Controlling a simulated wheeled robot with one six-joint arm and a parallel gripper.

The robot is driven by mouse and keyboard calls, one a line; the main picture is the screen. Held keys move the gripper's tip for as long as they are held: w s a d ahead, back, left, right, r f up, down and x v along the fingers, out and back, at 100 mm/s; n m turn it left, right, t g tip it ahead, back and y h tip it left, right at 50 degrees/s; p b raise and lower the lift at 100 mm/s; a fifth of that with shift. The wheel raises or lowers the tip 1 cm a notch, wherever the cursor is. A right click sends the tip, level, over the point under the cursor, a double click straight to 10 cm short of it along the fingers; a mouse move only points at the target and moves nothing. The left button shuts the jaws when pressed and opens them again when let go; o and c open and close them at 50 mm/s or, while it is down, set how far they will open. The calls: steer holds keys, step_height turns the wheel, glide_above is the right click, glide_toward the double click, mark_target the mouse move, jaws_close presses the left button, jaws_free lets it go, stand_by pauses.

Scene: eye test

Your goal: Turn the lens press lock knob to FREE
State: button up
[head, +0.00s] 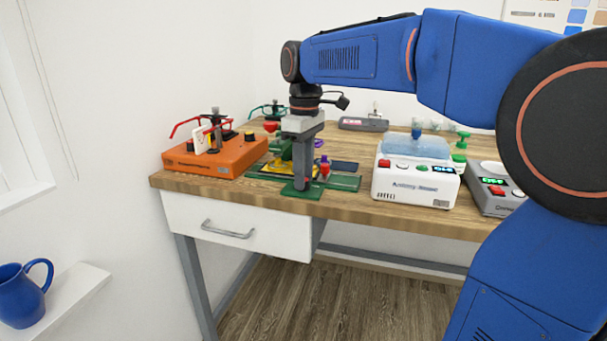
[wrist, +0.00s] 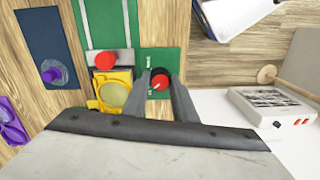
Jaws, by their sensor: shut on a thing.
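The lock knob (wrist: 160,83), dark with a red top mark, sits on a small green plate (wrist: 172,58) in the wrist view. My gripper (wrist: 159,78) has one finger on each side of the knob and is shut on it. White lettering on the plate beside the knob is too small to read, so I cannot tell its setting. A yellow frame with a round lens (wrist: 115,95) lies just left of the fingers, below a red round knob (wrist: 105,61). In the head view my gripper (head: 304,186) points straight down at the bench's front edge and largely hides the knob.
An orange box (head: 215,158) with glasses on it stands left on the wooden bench (head: 345,206). A white machine (head: 415,188) with a bluish lid and a grey device (head: 490,192) stand right. A purple-topped item (wrist: 55,72) lies left in the wrist view.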

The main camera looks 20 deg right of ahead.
steer(key=o, duration=1)
steer(key=shift+o, duration=0.2)
